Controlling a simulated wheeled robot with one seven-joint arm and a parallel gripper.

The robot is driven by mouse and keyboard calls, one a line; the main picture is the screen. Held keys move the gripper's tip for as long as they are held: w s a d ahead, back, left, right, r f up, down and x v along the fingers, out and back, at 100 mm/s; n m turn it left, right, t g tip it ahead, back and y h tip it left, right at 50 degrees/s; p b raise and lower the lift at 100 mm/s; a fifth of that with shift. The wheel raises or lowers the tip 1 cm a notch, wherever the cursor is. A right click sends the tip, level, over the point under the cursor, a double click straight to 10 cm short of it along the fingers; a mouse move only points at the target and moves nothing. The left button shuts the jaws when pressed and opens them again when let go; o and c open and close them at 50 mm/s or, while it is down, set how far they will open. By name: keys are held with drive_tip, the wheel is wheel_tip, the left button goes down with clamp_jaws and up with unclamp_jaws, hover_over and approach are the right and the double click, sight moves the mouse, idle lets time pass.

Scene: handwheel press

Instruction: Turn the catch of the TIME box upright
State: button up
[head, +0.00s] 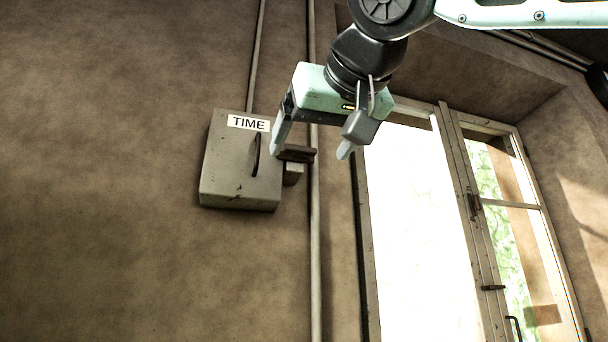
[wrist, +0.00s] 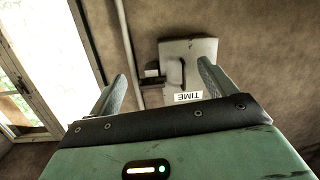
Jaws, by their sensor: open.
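The TIME box (head: 240,170) is a grey metal box on the wall, with a white label reading TIME and a thin dark upright handle (head: 256,155) on its front. Its catch (head: 297,154) is a dark brown bar lying about level on a small grey block at the box's right side. In the wrist view the box (wrist: 200,51) appears upside down, with the catch (wrist: 152,80) beside it. My gripper (head: 310,151) is open and empty. Its fingertips appear either side of the catch, with the catch beyond them in the wrist view; I see no contact.
A thin pipe (head: 315,240) runs down the wall just right of the catch. Further right is a bright window (head: 415,230) with a wooden frame and an opened pane. A second pipe (head: 256,55) rises above the box. The wall left of the box is bare.

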drive_tip(key=m+t, duration=0.2)
approach(302, 147)
drive_tip(key=shift+p+x, duration=4.65)
drive_tip(key=shift+x, duration=0.05)
drive_tip(key=c, duration=1)
